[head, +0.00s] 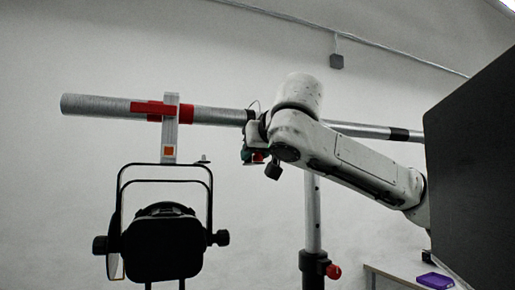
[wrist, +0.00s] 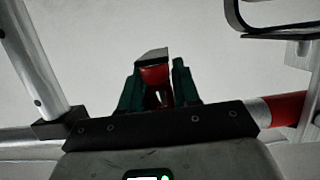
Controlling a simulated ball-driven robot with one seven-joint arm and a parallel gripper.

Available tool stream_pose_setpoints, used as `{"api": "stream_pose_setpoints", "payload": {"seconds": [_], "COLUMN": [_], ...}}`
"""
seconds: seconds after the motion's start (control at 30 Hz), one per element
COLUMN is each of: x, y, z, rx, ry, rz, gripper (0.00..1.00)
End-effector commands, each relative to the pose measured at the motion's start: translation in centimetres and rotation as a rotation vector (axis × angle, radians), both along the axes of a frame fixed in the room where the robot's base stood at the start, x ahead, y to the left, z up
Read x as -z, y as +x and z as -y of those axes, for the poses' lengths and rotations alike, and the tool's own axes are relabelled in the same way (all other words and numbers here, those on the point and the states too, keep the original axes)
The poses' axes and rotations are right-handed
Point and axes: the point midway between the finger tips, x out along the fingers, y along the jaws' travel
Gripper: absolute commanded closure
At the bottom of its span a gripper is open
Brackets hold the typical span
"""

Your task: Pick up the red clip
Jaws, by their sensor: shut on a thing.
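My gripper (wrist: 157,82) has two dark green fingers, closed on the sides of a small red clip (wrist: 155,76) in the wrist view. A grey flat piece caps the clip's far end. A narrow gap shows in its lower part. In the head view my gripper (head: 254,154) is at the end of the white arm, just below the horizontal pipe and right of the hanging lamp. Only a little red of the clip (head: 258,158) shows there, the rest hidden by the fingers and wrist.
A grey pipe (head: 90,104) runs across, with a red band (head: 154,108) and a silver bracket (head: 169,146) carrying a black stage lamp (head: 161,243). An upright stand (head: 312,215) with a red knob is behind my arm. A purple box (head: 435,281) lies on a table lower right.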

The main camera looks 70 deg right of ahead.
Motion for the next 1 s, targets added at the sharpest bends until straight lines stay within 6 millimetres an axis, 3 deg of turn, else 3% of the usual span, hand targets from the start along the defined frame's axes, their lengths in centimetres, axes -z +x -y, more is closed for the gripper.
{"api": "stream_pose_setpoints", "payload": {"seconds": [0.27, 0.77, 1.0], "x": [0.0, -0.1, -1.5], "y": [0.0, 0.0, 0.1], "z": [0.0, 0.0, -0.1], "rx": [0.000, 0.000, -0.001], "ry": [0.000, -0.001, 0.000], "rz": [0.000, 0.001, 0.003], "gripper": [1.00, 1.00, 1.00]}}
